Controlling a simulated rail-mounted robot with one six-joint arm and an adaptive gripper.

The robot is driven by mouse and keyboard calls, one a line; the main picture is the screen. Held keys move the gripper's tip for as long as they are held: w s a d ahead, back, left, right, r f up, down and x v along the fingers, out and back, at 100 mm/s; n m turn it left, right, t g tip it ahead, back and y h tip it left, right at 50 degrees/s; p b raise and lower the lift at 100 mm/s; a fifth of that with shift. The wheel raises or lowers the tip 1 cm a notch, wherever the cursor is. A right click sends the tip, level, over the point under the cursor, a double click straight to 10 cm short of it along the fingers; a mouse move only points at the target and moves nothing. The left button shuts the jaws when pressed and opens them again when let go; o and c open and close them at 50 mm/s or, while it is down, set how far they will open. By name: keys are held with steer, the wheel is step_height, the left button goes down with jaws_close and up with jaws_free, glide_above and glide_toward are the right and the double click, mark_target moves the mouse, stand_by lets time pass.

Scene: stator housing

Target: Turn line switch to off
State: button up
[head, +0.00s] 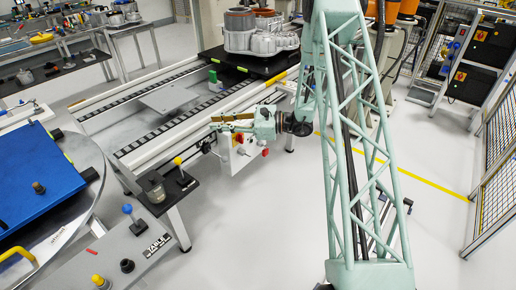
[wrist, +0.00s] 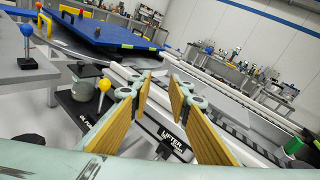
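My gripper (head: 214,122) is in the middle of the head view, above the near side of the conveyor line. In the wrist view its two yellow-padded fingers (wrist: 160,92) stand apart with nothing between them. In the head view, a white box below and right of the fingers carries a red knob (head: 265,152) and another small red part (head: 239,139). My gripper is apart from them. No line switch label is readable, so I cannot tell whether either is the line switch. The red knob does not show in the wrist view.
A black panel with a yellow-topped lever (head: 178,161) stands at the conveyor's near end. A TABLE-labelled panel (head: 128,250) with a blue-topped lever is at lower left, beside the blue plate (head: 35,180). Grey housings (head: 262,42) sit at the back. Open floor (head: 270,220) lies in front.

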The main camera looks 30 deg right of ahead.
steer(key=w+d+f+m+t+h, duration=0.3)
steer(key=d+f+m+t, duration=0.15)
steer(key=d+f, duration=0.6)
steer(key=m+t+h+p, duration=0.1)
steer(key=m+t+h, duration=0.1)
steer(key=m+h, duration=0.25)
glide_toward(241, 138)
steer(key=shift+d+f+y, duration=0.25)
steer(key=shift+d+f, duration=0.3)
steer(key=shift+f, duration=0.1)
steer(key=shift+w+a, duration=0.1)
steer(key=shift+w, duration=0.2)
steer(key=shift+x, duration=3.55)
steer(key=shift+w+a, duration=0.1)
steer(key=shift+w, duration=0.05)
steer(key=shift+c, duration=0.6)
